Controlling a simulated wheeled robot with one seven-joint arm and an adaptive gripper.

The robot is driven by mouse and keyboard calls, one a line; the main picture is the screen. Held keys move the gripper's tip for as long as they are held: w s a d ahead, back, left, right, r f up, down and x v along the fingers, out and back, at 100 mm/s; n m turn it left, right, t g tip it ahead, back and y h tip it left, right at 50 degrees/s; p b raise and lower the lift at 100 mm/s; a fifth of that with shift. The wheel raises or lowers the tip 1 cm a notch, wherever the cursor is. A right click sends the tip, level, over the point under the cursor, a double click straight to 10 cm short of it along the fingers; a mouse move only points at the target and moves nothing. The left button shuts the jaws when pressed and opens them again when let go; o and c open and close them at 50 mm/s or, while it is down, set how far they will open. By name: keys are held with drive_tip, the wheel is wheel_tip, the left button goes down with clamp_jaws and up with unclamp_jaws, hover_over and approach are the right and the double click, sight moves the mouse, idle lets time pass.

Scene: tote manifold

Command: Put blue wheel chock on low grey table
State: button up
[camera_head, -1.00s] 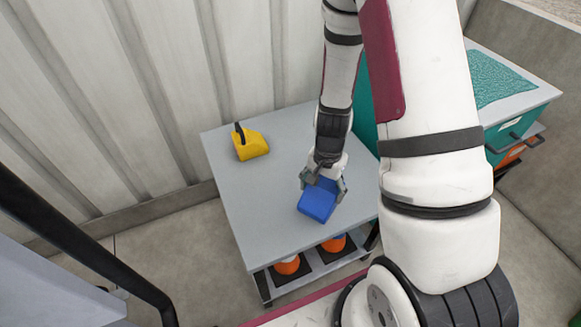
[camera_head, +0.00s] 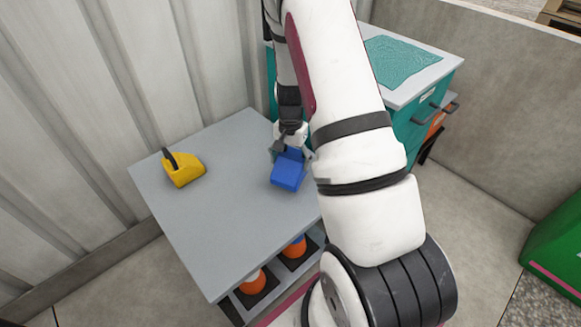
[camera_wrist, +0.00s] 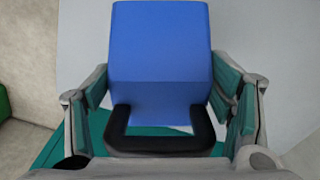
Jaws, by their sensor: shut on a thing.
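The blue wheel chock (camera_head: 288,171) is held in my gripper (camera_head: 291,151) and appears over the right part of the grey table (camera_head: 220,215) in the head view. I cannot tell whether its underside touches the top. In the wrist view the chock (camera_wrist: 160,45) fills the upper middle, with its black handle (camera_wrist: 160,143) between the fingers. My gripper (camera_wrist: 160,115) is shut on the chock, one finger on each side. The far right part of the tabletop is hidden behind my arm.
A yellow wheel chock (camera_head: 184,171) with a black handle stands on the table's left part. Orange cones (camera_head: 252,282) sit on the shelf below. A teal cabinet (camera_head: 410,130) stands behind right, and a green box (camera_head: 560,245) at the far right. The tabletop's middle and front are clear.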

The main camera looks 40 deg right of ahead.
sight(291, 166)
drive_tip(key=shift+w+d+f, duration=0.2)
drive_tip(key=shift+d, duration=0.1)
drive_tip(key=shift+f+b, duration=0.4)
drive_tip(key=shift+f, duration=1.15)
drive_tip(key=shift+f, duration=0.1)
drive_tip(key=o, duration=1.4)
drive_tip(key=shift+f, duration=0.1)
drive_tip(key=shift+o, duration=0.2)
